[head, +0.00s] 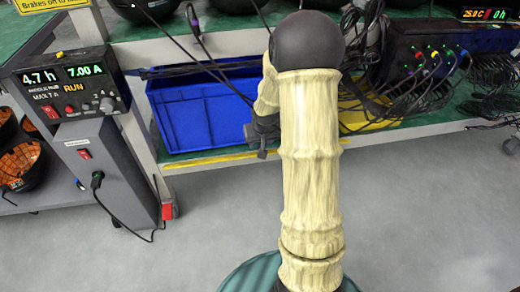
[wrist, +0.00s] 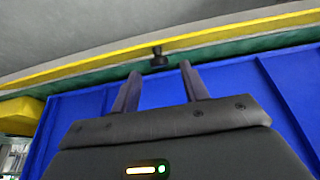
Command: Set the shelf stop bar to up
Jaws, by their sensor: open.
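The yellow shelf stop bar (head: 215,160) runs along the front edge of the lower green shelf, lying low in front of the blue bin. In the wrist view the yellow bar (wrist: 90,55) crosses the upper part of the picture, with a small black knob (wrist: 159,58) at its middle. My gripper (wrist: 160,68) is open and empty, its two fingers pointing at the bar with the knob seen between the tips. Contact cannot be told. In the head view my gripper (head: 262,153) is partly hidden behind my arm, just above the bar.
A blue bin (head: 203,115) stands on the lower shelf right behind the bar. A grey power unit (head: 110,160) with a lit display stands at the left. Black cables (head: 415,95) and a yellow item (head: 365,120) lie at the right. The floor in front is clear.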

